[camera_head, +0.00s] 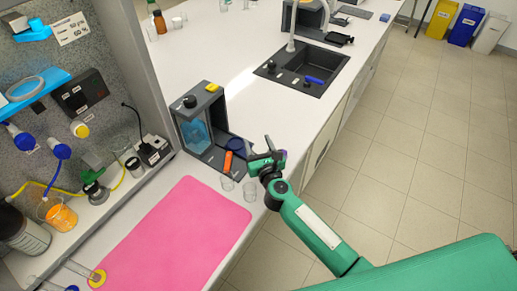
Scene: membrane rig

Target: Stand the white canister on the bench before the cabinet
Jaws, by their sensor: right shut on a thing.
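A canister with a white body and a dark top (24,234) stands in the grey cabinet bay at the far left, partly cut off by the picture's edge. It is the only thing I see that could be the white canister. My right gripper (268,160) is far to the right of it, over the bench beside the grey device. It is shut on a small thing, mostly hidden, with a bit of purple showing. My left gripper is not in view.
A pink mat (175,240) lies on the white bench (235,75) before the cabinet, mostly clear. A grey device (208,122) and clear glasses (250,190) stand right of it. A beaker of orange liquid (62,216) is beside the canister. A black sink (302,70) is farther back.

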